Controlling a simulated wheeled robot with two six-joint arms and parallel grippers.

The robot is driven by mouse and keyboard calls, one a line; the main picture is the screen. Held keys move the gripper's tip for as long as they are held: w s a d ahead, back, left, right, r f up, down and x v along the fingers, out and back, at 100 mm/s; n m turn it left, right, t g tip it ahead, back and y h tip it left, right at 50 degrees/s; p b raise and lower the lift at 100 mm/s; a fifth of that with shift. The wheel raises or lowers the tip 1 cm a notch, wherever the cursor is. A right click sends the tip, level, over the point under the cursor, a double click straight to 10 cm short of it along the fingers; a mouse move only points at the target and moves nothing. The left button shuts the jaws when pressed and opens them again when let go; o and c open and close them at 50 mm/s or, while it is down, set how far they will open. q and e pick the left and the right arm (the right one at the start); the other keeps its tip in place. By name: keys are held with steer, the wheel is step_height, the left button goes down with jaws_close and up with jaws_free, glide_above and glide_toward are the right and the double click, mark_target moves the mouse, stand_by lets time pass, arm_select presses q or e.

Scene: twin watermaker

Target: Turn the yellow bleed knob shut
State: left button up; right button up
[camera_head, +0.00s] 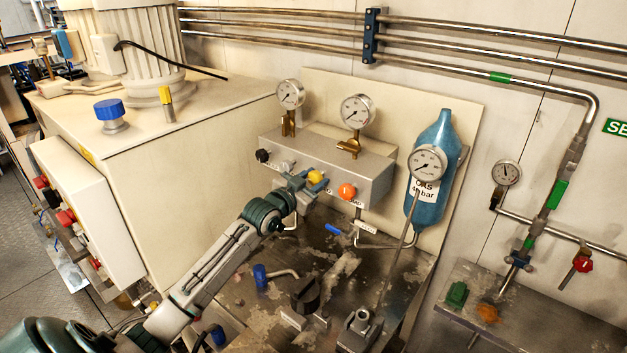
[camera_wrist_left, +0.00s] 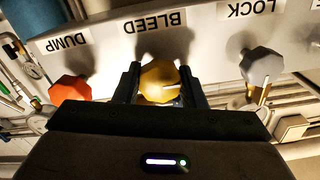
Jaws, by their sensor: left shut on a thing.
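The yellow bleed knob (camera_head: 316,176) sits on the front of the grey manifold block (camera_head: 371,176) in the head view. In the left wrist view the yellow knob (camera_wrist_left: 160,82) is below the BLEED label, with a pale mark on its face. My left gripper (camera_head: 303,183) is at the knob; in the left wrist view its dark fingers (camera_wrist_left: 160,84) stand on both sides of the knob and are shut on it. The fingers hide the knob's sides. My right gripper is in neither view.
The orange-red DUMP knob (camera_head: 347,191) and the grey LOCK knob (camera_wrist_left: 262,66) flank the bleed knob. Two gauges (camera_head: 357,111) stand above the block. A blue gas bottle (camera_head: 436,150) is to the right. A cluttered bench (camera_head: 310,262) lies below.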

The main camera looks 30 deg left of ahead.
arm_select(q)
steer(key=shift+f+m+b, duration=0.2)
steer(key=shift+m+b, duration=0.6)
steer(key=shift+b, duration=0.35)
steer(key=m+b, duration=0.3)
steer(key=shift+b, duration=0.3)
steer(key=m+b, duration=0.2)
steer(key=m, duration=0.1)
steer(key=m+b, duration=0.1)
steer(key=m, duration=0.1)
steer(key=shift+r+m, duration=0.1)
steer(key=shift+m, duration=0.3)
steer(key=m+b, duration=0.1)
steer(key=m, duration=0.1)
steer(key=shift+m, duration=0.3)
steer(key=m+b, duration=0.1)
steer(key=m, duration=0.3)
steer(key=shift+m, duration=0.4)
steer(key=o, duration=1)
steer(key=shift+r, duration=0.1)
